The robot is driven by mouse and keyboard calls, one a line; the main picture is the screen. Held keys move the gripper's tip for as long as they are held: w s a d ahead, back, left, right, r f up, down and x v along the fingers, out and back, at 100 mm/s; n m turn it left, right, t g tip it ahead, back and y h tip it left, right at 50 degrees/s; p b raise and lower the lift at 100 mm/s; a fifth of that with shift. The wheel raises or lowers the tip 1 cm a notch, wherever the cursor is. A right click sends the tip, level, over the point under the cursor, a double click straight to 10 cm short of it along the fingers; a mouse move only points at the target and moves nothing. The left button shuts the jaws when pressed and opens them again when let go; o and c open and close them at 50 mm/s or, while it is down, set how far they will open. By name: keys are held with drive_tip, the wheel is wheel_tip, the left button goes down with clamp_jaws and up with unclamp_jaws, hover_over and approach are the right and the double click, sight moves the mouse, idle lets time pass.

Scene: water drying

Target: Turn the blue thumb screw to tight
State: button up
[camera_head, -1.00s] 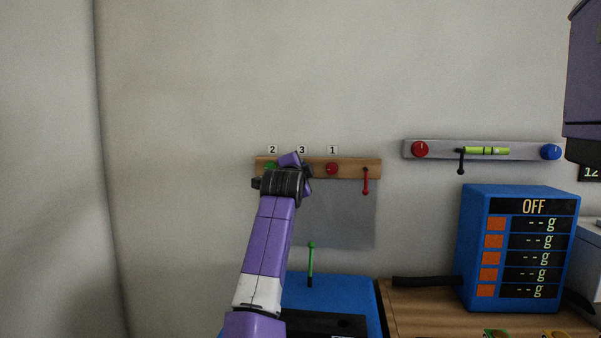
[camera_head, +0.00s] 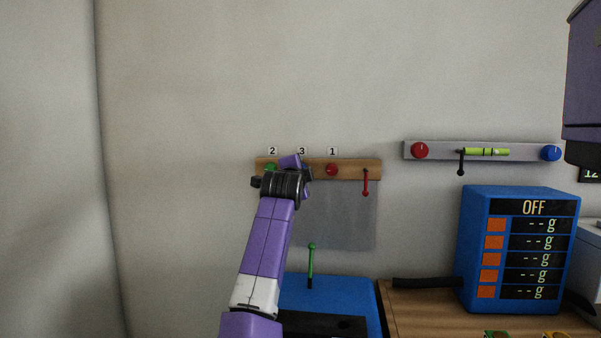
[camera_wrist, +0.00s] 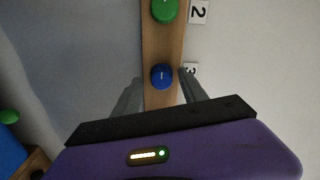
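A blue thumb screw (camera_wrist: 162,76) with a pale mark on its face sits on a wooden bar (camera_wrist: 161,40) beside label 3 (camera_wrist: 190,70) in the wrist view. My gripper (camera_wrist: 160,78) is open, with one grey finger on each side of the blue screw. The right finger looks close to it and the left shows a gap; I cannot tell if either touches. In the head view my gripper (camera_head: 299,172) hides this screw under the label 3. Another blue knob (camera_head: 551,153) is on the right end of a grey rail (camera_head: 530,149).
A green knob (camera_wrist: 164,10) and a red knob (camera_head: 332,169) flank the blue screw on the bar. A red lever (camera_head: 366,183) hangs at the bar's right end. A grey sheet (camera_head: 350,215) hangs below. A blue scale (camera_head: 518,250) stands at lower right.

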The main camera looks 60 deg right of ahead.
drive_tip(key=shift+s+a+r, duration=0.1)
drive_tip(key=v, duration=0.7)
drive_tip(key=shift+a, duration=0.3)
idle(0.5)
